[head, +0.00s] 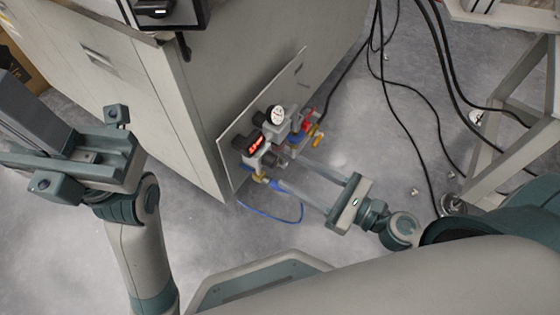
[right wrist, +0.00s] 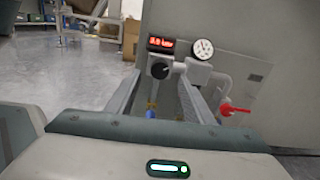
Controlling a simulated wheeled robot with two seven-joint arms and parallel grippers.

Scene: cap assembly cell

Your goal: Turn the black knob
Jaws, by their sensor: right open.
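The black knob (right wrist: 160,70) sits on the valve assembly, just below the red-lit display (right wrist: 160,44), in the right wrist view. In the head view the knob (head: 268,158) is small and dark near the display (head: 254,145). My right gripper (head: 284,170) is open and points at the assembly from the lower right. In the right wrist view its fingertips (right wrist: 162,76) lie on either side of the knob. I cannot tell whether they touch it. My left gripper (head: 80,150) is at the far left, away from the knob; its jaw state is unclear.
A round white gauge (right wrist: 202,49) and a red valve handle (right wrist: 235,108) sit right of the knob. The assembly is on a panel (head: 232,150) against a grey cabinet (head: 150,110). A blue hose (head: 285,219) hangs below. Black cables (head: 420,95) and a metal frame (head: 500,160) are at right.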

